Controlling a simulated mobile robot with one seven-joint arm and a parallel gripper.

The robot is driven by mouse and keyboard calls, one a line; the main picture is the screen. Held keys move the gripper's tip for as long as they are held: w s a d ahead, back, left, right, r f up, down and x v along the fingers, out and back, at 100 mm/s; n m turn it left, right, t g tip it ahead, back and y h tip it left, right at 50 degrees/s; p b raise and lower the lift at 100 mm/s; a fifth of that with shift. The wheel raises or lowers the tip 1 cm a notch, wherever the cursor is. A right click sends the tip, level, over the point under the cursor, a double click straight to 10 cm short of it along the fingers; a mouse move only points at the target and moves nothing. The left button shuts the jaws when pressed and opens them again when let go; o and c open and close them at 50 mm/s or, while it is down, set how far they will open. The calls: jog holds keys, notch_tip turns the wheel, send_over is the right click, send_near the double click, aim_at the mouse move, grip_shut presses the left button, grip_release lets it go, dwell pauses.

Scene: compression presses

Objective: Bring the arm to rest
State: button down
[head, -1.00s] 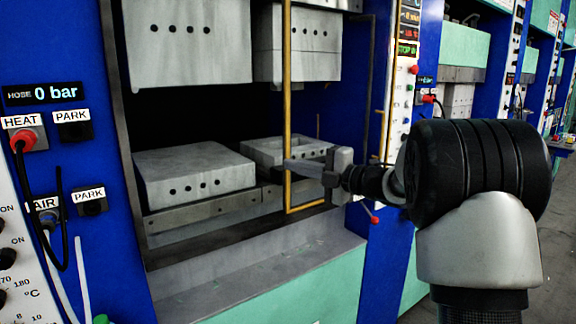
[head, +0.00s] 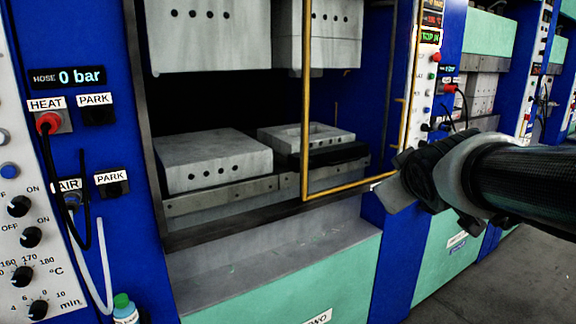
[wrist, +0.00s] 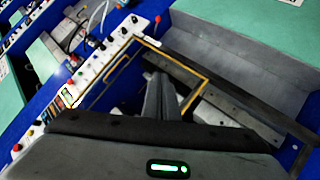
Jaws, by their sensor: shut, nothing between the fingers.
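My gripper (head: 383,203) is at the right of the press opening in the head view, in front of the blue post and outside the opening. The yellow frame also shows in the head view (head: 305,120), standing before the press opening.
The lower left block (head: 210,165) and lower right block (head: 300,133) sit inside the press, under the upper blocks (head: 210,35). A control panel with a HEAT hose plug (head: 48,123) stands at left. A green-capped bottle (head: 124,308) is below. Grey floor is clear at right.

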jog(key=s+a+f+m+g+y, duration=0.1)
jog(key=s+a+f+m+g, duration=0.2)
jog(key=s, duration=0.5)
jog(key=s+a+f+g+y, duration=0.1)
jog(key=s+a+f+g, duration=0.1)
jog(key=s+f, duration=0.45)
jog(key=s+a+f+m+g+y, duration=0.1)
jog(key=s+a+f+m+g, duration=0.2)
jog(key=s, duration=0.5)
notch_tip(320, 180, up, 12)
jog(key=t+p, duration=0.1)
jog(key=p, duration=1.1)
jog(key=shift+w+d+r+n+h+p, duration=0.2)
jog(key=shift+w+d+n+h+p, duration=0.1)
jog(key=shift+w+n, duration=0.15)
